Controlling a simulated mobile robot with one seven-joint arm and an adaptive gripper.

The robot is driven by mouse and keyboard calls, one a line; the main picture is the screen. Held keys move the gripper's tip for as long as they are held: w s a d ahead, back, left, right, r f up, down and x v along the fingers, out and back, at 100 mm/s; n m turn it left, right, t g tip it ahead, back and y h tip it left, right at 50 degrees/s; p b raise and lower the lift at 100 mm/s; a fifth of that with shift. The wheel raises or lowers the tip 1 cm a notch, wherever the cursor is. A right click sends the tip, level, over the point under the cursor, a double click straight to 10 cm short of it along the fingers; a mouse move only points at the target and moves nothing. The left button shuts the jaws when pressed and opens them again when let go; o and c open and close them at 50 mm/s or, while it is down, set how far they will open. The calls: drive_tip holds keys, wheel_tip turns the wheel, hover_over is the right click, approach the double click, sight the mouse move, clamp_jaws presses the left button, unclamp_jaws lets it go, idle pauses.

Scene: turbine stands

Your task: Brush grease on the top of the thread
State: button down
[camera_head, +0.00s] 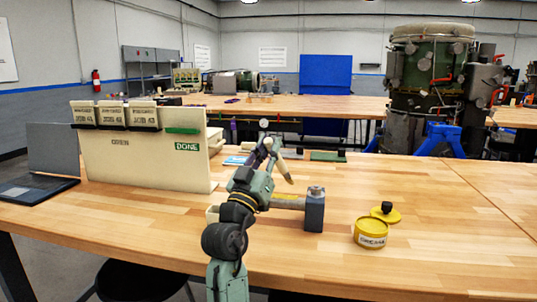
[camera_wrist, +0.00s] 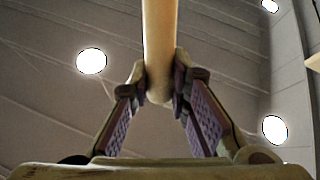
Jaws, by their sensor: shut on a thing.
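My gripper (camera_head: 269,146) is raised above the middle of the table, with its fingers pointing up. It is shut on a pale wooden handle, likely the brush (camera_head: 284,171), which slants down to the right. In the wrist view the brush handle (camera_wrist: 160,45) stands between the two purple-padded fingertips (camera_wrist: 162,85); its bristles are not clear in either view. An open yellow grease tin (camera_head: 370,233) stands at the right, apart from the gripper. I cannot make out the thread for certain.
A yellow lid with a black knob (camera_head: 385,212) lies behind the tin. A grey mallet-like thing (camera_head: 315,210) stands right of my arm. A beige board marked DONE (camera_head: 150,155) and a laptop (camera_head: 45,180) are at the left.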

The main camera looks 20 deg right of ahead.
sight(269, 138)
drive_tip(key=shift+r+p, duration=1.2)
drive_tip(key=shift+r, duration=0.95)
